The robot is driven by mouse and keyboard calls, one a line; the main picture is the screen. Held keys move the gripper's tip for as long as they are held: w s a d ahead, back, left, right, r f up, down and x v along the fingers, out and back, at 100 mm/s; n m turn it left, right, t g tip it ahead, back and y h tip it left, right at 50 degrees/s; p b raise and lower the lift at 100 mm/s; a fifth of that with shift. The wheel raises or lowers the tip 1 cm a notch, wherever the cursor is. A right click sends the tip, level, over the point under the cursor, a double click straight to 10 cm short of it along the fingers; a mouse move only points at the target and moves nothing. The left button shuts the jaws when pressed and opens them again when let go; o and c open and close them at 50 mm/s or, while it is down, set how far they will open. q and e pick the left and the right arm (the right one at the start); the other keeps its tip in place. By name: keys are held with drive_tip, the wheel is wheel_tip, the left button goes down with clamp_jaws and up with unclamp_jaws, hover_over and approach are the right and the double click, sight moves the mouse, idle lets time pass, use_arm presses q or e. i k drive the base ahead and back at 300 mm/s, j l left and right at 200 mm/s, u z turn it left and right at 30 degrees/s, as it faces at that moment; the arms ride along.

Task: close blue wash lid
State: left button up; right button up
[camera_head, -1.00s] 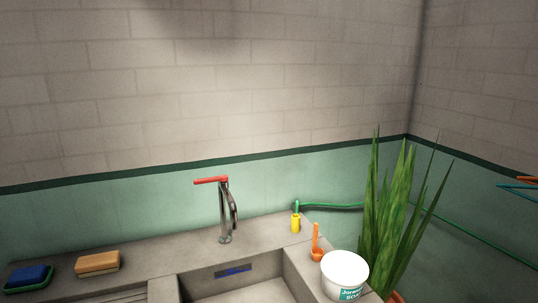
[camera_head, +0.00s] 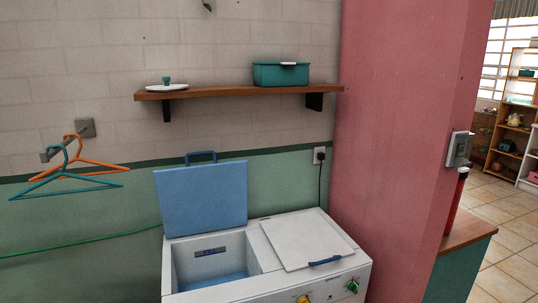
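A white twin-tub washing machine (camera_head: 268,239) stands against the green lower wall in the head view. Its blue wash lid (camera_head: 203,198) is raised nearly upright at the back of the left tub, with a blue handle (camera_head: 201,155) along its top edge. The left tub (camera_head: 212,262) is open and looks empty apart from its blue bottom. The right-hand white lid (camera_head: 306,240) lies flat with a blue handle at its front edge. Neither of my grippers shows in the view.
A wooden shelf (camera_head: 237,91) above holds a teal box (camera_head: 281,75) and a white lid with a teal knob (camera_head: 166,84). Hangers (camera_head: 78,174) hang at left. A pink wall (camera_head: 408,130) bounds the right, beyond which tiled floor (camera_head: 508,235) is visible.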

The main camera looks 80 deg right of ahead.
sight(197, 200)
drive_tip(key=l+z, duration=0.2)
drive_tip(key=z, duration=1.8)
